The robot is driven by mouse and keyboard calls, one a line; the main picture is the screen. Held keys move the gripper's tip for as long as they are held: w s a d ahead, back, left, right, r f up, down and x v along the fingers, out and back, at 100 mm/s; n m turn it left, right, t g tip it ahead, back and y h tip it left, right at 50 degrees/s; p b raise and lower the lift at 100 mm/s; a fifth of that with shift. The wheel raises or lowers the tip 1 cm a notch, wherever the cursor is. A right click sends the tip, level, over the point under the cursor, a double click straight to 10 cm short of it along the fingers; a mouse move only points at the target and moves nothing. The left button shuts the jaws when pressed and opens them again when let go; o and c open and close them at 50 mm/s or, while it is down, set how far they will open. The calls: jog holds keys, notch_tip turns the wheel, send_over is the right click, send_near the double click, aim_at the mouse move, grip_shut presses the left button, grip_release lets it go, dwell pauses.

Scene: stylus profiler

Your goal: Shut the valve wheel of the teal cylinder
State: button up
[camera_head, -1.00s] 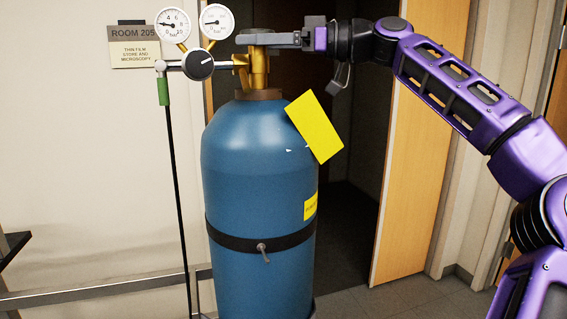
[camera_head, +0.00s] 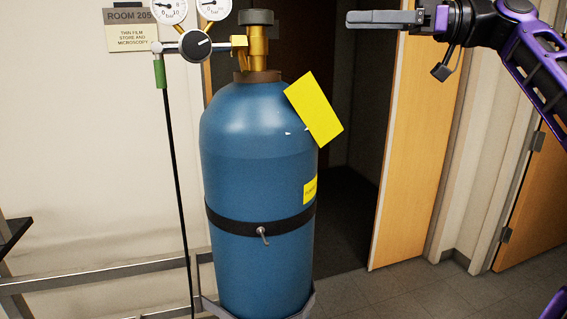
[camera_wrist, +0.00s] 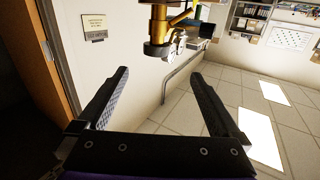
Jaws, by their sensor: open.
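The teal cylinder (camera_head: 258,190) stands upright, held by a dark strap around its middle. Its dark valve wheel (camera_head: 256,17) sits on top of the brass valve (camera_head: 258,48). In the wrist view, the picture is upside down, and the wheel (camera_wrist: 157,50) shows beyond the fingertips with the brass valve (camera_wrist: 160,14) at the top edge. My gripper (camera_head: 352,20) is at about the wheel's height in the head view, to its right, with a clear gap between them. In the wrist view my gripper (camera_wrist: 160,82) has its two fingers wide apart, with nothing between them.
A regulator (camera_head: 195,45) with two gauges is left of the valve, with a black hose (camera_head: 175,180) hanging down. A yellow tag (camera_head: 314,108) hangs at the cylinder's right shoulder. A wall rail (camera_head: 100,275) runs behind. The doorway (camera_head: 350,190) lies to the right.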

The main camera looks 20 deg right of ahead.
jog(key=s+a+f+m+t+h, duration=0.1)
jog(key=s+a+f+m+h, duration=0.3)
jog(key=s+a, duration=0.75)
jog(key=s+a+f+m+h+b, duration=0.1)
jog(key=a+f+m+h, duration=0.1)
jog(key=f, duration=0.7)
jog(key=s+a+f+m+g+h+b, duration=0.1)
jog(key=a+f+m+h, duration=0.1)
jog(key=a+f+h, duration=0.3)
notch_tip(320, 180, down, 4)
jog(key=shift+f+m, duration=0.15)
jog(key=shift+m, duration=0.15)
jog(key=shift+s, duration=0.1)
jog(key=shift+c, duration=1)
